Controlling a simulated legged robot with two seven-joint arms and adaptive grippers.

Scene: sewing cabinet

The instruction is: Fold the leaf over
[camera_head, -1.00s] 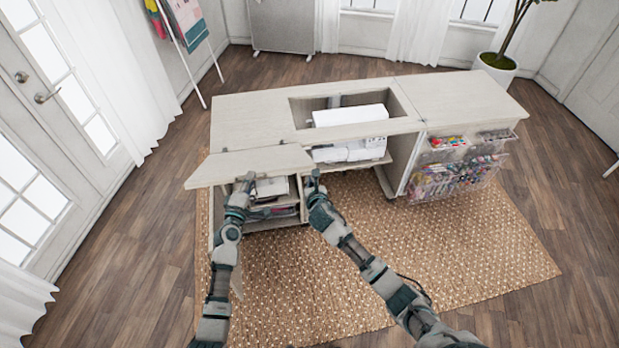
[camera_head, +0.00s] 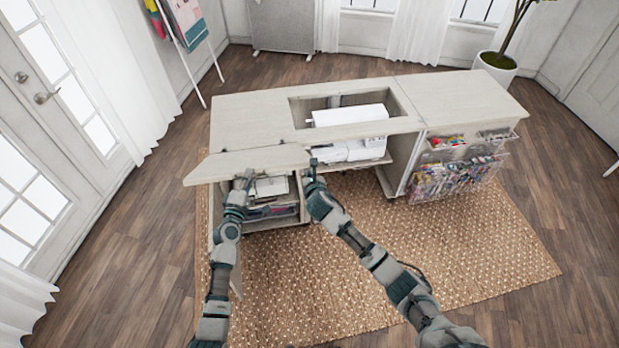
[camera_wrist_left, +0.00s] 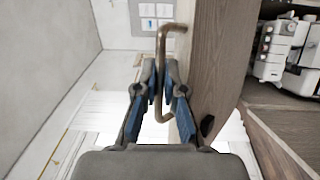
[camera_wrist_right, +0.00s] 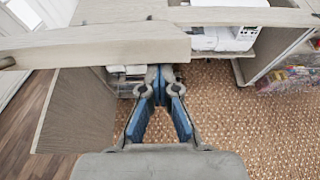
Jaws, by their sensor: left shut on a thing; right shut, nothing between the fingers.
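The leaf (camera_head: 245,162) is a pale board along the front left of the cabinet top (camera_head: 250,117), set at a slight angle to it. My left gripper (camera_head: 243,180) is at the leaf's front edge in the head view. In the left wrist view its fingers (camera_wrist_left: 160,85) are shut on a bronze bar handle (camera_wrist_left: 162,42) beside a wooden panel (camera_wrist_left: 218,60). My right gripper (camera_head: 311,172) is near the leaf's right end. In the right wrist view its fingertips (camera_wrist_right: 160,82) are together and empty, just below the leaf's edge (camera_wrist_right: 120,45); contact is unclear.
A white sewing machine (camera_head: 350,115) sits in the cabinet's opening. Shelves with stored items (camera_head: 270,187) are under the leaf. Clear bins of supplies (camera_head: 455,175) hang at the right end. An open door panel (camera_wrist_right: 75,110) stands left of my right gripper. The rug (camera_head: 400,255) in front is clear.

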